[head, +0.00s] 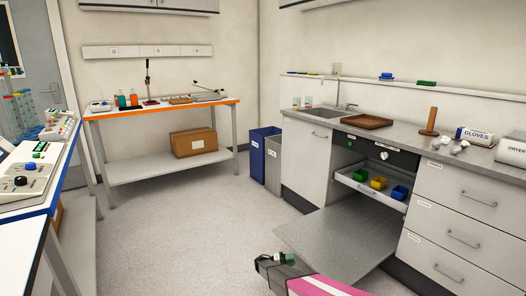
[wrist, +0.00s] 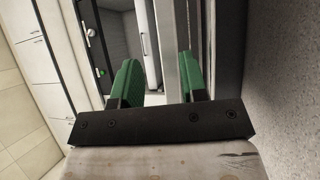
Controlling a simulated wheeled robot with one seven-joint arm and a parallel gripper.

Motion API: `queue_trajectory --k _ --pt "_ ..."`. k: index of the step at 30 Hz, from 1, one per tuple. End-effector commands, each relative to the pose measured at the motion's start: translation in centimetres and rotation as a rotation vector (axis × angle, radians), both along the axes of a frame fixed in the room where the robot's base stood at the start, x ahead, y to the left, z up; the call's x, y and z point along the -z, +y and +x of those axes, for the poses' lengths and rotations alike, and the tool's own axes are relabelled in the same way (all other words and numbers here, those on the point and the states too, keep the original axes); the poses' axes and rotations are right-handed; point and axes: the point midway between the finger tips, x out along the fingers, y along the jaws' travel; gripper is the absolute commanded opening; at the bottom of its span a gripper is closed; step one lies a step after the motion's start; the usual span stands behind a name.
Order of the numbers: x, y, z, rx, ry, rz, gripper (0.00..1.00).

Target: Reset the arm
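My gripper (head: 277,258) is at the bottom middle of the head view, on my arm with its pink and white link. It is low, in front of a lowered grey door panel (head: 335,243). In the wrist view my gripper (wrist: 158,68) shows two green fingers standing apart, with nothing held between them. Past the fingers I see a grey metal edge, a pale upright strip and a dark panel. The fingertips look clear of these, though the exact distance cannot be told.
White drawers (head: 455,215) stand to the right. A blue bin (head: 258,150) and grey bin (head: 280,170) stand behind. An orange-edged table (head: 160,108) is farther back. The floor (head: 180,230) at left is clear.

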Motion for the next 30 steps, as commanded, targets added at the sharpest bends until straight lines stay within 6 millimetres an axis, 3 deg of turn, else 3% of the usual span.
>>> queue_trajectory --k 1,7,12,15,24,30 --pt "-1.8 -1.0 -1.4 0.024 0.016 0.044 0.39" --pt "-7.8 -4.7 -6.3 0.129 0.109 0.301 0.39" --pt "-13.9 -7.3 -12.7 0.199 0.187 0.636 0.39" --pt "-17.1 -7.7 -16.5 0.209 0.212 0.839 0.39" --pt "-26.9 -6.0 -27.2 0.104 0.179 1.418 0.39" --pt "-31.7 -4.0 -31.2 -0.006 0.108 1.664 0.39"
